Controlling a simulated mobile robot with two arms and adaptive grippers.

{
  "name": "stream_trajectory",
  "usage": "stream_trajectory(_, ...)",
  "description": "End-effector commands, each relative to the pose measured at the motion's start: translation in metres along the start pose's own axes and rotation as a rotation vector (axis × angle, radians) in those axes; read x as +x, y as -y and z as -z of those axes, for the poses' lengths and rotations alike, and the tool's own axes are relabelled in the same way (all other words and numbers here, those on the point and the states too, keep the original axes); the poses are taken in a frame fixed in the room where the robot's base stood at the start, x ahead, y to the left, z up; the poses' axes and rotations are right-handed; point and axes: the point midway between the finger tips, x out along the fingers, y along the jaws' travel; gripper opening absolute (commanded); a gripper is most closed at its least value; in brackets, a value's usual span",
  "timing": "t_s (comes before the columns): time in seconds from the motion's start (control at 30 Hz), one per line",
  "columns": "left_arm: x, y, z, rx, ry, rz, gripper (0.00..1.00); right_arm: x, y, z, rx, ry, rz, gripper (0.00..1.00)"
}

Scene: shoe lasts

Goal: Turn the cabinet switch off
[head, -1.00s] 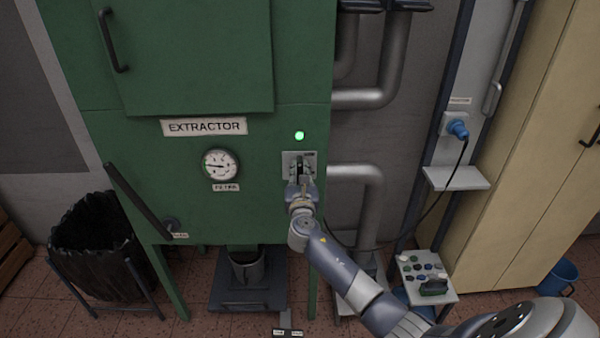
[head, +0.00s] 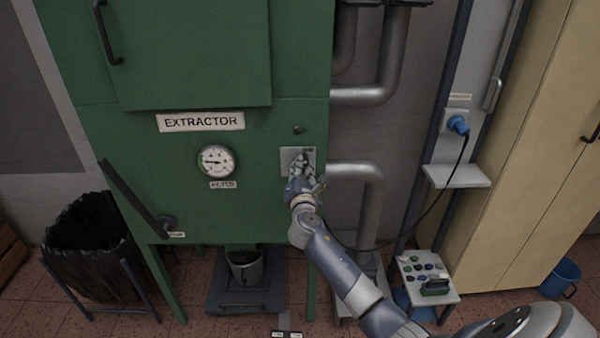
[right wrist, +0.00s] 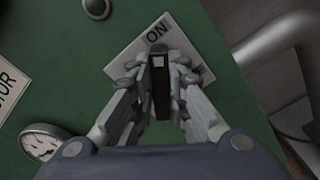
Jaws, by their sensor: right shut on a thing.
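The green extractor cabinet (head: 240,215) carries a grey switch plate (head: 285,161) on its front right. My right gripper (head: 302,163) is at the plate. In the right wrist view, its fingers (right wrist: 164,75) are shut on the dark switch handle (right wrist: 160,92), one on each side. The plate there (right wrist: 126,58) reads ON near its top; the other label is partly hidden by a finger. The gripper and handle look turned relative to the plate. The indicator lamp (head: 299,130) above the plate is dark. My left gripper is not in view.
A pressure gauge (head: 216,161) sits left of the switch. Grey pipes (head: 371,200) run close to the right of the cabinet.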

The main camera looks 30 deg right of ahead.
Motion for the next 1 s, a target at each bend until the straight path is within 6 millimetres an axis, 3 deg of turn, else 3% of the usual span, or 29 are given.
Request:
stream_trajectory(0.6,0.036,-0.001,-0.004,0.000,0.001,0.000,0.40,0.000,0.009,0.005,0.585,0.000,0.000,0.00)
stream_trajectory(1.0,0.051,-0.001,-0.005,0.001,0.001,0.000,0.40,0.000,0.010,0.006,0.863,0.000,0.001,0.00)
